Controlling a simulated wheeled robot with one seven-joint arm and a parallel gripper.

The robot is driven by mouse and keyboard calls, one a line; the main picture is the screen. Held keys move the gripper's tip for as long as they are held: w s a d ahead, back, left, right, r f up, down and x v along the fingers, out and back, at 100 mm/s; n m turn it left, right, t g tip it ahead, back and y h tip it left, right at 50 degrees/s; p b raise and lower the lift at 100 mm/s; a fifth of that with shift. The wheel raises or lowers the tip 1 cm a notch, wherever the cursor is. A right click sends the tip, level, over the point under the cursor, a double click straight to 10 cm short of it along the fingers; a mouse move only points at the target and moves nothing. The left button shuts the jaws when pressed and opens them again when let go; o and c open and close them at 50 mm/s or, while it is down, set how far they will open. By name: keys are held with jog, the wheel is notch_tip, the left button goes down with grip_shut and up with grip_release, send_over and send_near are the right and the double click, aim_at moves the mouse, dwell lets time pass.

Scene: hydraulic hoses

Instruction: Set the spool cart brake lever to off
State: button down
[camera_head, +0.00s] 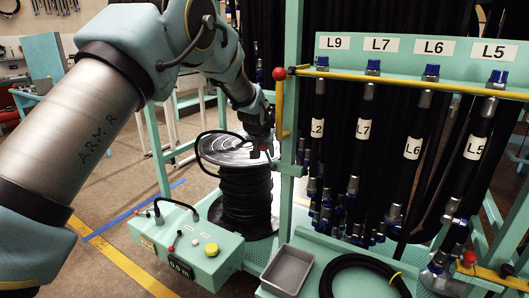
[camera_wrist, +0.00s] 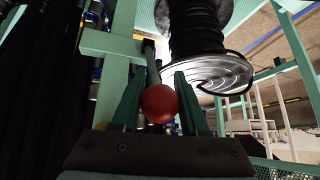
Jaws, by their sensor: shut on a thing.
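The spool cart's brake lever shows in the wrist view as a dark rod (camera_wrist: 152,65) with a red ball knob (camera_wrist: 158,103) at its near end. My gripper (camera_wrist: 160,92) has one finger on each side of the lever near the knob and is shut on it. In the head view my gripper (camera_head: 262,146) is beside the green post, just in front of the spool of black hose (camera_head: 246,197), with a small bit of red at its fingers. The lever's base is hidden there by my gripper and the post. No off marking can be read.
A hose rack (camera_head: 420,62) with labelled hanging hoses fills the right. A green control box (camera_head: 185,245) with small knobs stands below my arm. A grey tray (camera_head: 287,270) and a coiled hose (camera_head: 362,262) lie in front.

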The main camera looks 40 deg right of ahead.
jog(key=shift+d+r, duration=0.1)
jog(key=shift+c, duration=2.2)
grip_release()
jog(key=b+v, duration=0.2)
jog(key=v, duration=0.8)
jog(key=shift+a+r+b, duration=0.2)
jog(key=shift+a+b, duration=0.05)
jog(key=shift+b, duration=0.15)
jog(key=shift+s, duration=0.1)
